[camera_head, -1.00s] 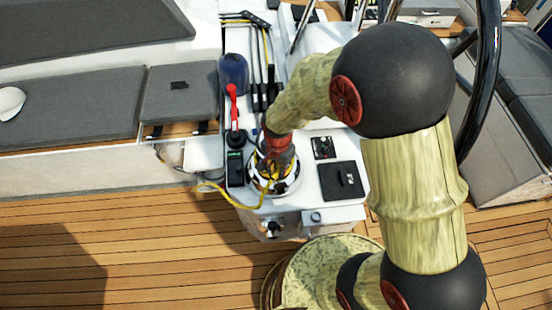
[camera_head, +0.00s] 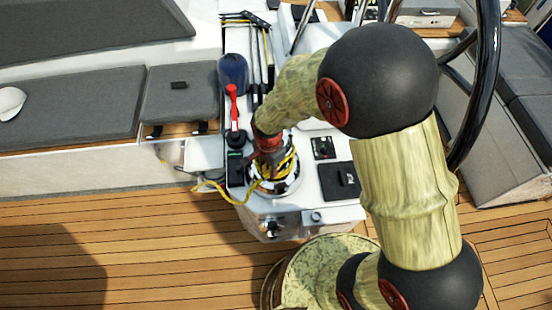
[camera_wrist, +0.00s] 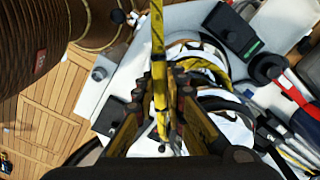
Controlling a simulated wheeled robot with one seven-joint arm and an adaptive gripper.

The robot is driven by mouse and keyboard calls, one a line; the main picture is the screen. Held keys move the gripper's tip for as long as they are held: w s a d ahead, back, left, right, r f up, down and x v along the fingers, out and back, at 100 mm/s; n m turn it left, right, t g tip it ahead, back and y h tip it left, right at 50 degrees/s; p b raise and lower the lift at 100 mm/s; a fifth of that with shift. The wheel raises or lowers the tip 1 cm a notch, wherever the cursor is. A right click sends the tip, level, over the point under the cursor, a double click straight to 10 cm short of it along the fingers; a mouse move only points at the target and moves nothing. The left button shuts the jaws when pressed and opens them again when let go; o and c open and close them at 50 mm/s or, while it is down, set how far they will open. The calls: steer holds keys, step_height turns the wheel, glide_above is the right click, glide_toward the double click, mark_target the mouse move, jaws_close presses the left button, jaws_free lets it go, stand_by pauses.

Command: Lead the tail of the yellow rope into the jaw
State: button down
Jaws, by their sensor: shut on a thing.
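The yellow rope (camera_head: 212,185) trails off the left edge of the white console. It loops around the winch (camera_head: 293,183), a silver and black drum on the console top. My gripper (camera_head: 268,158) is over the left part of the winch. In the wrist view my gripper (camera_wrist: 161,92) is shut on the yellow rope (camera_wrist: 158,40), which runs between the fingers and up out of the picture. Yellow turns show on the winch (camera_wrist: 228,103) just right of the fingers. The jaw cannot be made out clearly; my gripper and the rope cover part of the winch top.
A red-handled lever (camera_head: 233,108) and a black box (camera_head: 235,168) stand left of the winch. A black panel (camera_head: 339,181) lies to its right. Dark ropes and clutches are behind. A steering wheel (camera_head: 483,90) rises at the right. The teak deck (camera_head: 150,235) is clear.

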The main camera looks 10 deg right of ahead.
steer(key=shift+w+a+m, duration=0.25)
steer(key=shift+a+m, duration=0.4)
steer(key=shift+m, duration=0.05)
steer(key=shift+w+a+m, duration=0.25)
steer(key=shift+a+m, duration=0.35)
steer(key=shift+m, duration=0.1)
steer(key=shift+w+a+m, duration=0.35)
steer(key=shift+a+m, duration=0.15)
steer(key=shift+m, duration=0.15)
steer(key=shift+w+a+m, duration=0.35)
steer(key=shift+a+m, duration=0.15)
steer(key=shift+m, duration=0.15)
steer(key=shift+w+a+m, duration=0.85)
steer(key=shift+m, duration=0.25)
steer(key=c, duration=1.8)
jaws_free()
steer(key=shift+o, duration=1.2)
steer(key=o, duration=0.3)
